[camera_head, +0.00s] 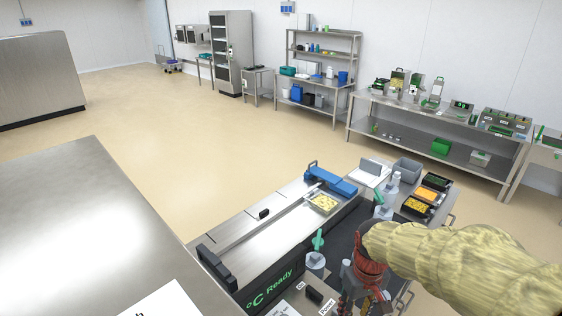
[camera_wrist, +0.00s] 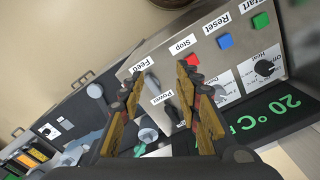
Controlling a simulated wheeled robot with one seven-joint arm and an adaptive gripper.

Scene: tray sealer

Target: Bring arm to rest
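My gripper (camera_wrist: 160,78) is open in the wrist view, its two orange-brown fingers apart with nothing clearly held between them. It hovers over the grey control panel (camera_wrist: 205,72) of the tray sealer. A dark power knob (camera_wrist: 172,114) shows between the fingers; I cannot tell whether they touch it. In the head view my gripper (camera_head: 366,292) is at the near end of the tray sealer (camera_head: 240,250), at the lower right. My arm, in a yellowish sleeve, stretches in from the right. Part of the panel is hidden behind the fingers.
The panel bears a red stop button (camera_wrist: 197,58), a blue reset button (camera_wrist: 225,41) and a green start button (camera_wrist: 261,21). A tray of yellow food (camera_head: 322,203) sits on the sealer near a blue part (camera_head: 332,180). The floor (camera_head: 190,130) behind is clear.

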